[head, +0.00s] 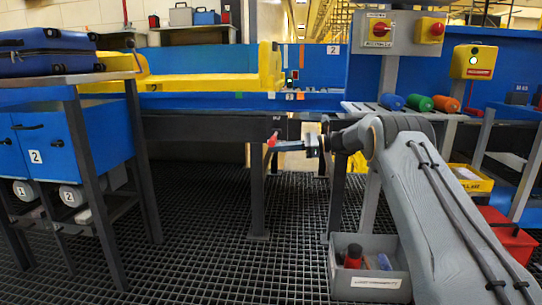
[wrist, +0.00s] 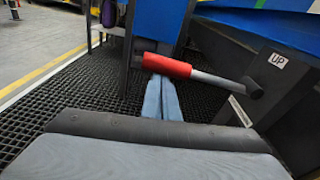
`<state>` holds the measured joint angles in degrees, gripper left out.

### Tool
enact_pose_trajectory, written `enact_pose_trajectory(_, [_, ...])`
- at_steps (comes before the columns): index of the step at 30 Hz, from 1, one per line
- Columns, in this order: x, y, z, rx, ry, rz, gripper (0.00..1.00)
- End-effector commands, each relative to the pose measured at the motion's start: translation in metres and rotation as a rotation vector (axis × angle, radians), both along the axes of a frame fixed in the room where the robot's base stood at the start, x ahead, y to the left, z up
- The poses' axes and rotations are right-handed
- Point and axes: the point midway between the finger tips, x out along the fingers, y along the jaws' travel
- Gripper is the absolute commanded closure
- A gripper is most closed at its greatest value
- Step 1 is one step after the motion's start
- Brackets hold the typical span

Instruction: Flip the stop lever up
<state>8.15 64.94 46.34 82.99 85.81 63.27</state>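The stop lever has a red grip (wrist: 167,66) on a grey rod (wrist: 215,79), joined to a dark pivot on a dark beam (wrist: 290,75). In the wrist view it lies nearly level, with the red grip to the left. A white "UP" label (wrist: 277,60) is on the beam above the pivot. The red grip also shows small in the head view (head: 272,139). My gripper (wrist: 160,82) has its two blue fingers together, with nothing seen between them. The fingertips reach to the red grip, which hides their ends; contact cannot be told. My gripper also shows in the head view (head: 296,146).
A switch panel (head: 401,33) and a yellow button box (head: 474,62) stand above the conveyor. A blue suitcase (head: 46,52) lies on the left stand. Open grating lies left of my arm.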

Motion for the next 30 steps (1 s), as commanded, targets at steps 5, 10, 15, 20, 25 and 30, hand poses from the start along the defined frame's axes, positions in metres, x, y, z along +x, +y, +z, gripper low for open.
enact_pose_trajectory(5, [0.0,-0.005,0.013,0.001,-0.004,-0.004,1.0])
enact_pose_trajectory(10, [0.0,-0.006,0.016,0.001,-0.004,-0.006,1.0])
enact_pose_trajectory(15, [0.0,-0.006,0.017,0.001,-0.004,-0.006,1.0])
enact_pose_trajectory(20, [0.0,-0.004,0.017,0.001,-0.004,-0.004,1.0])
enact_pose_trajectory(25, [0.0,-0.003,0.016,0.002,-0.004,-0.003,1.0])
enact_pose_trajectory(30, [-0.001,0.002,0.004,0.002,0.0,-0.001,1.0])
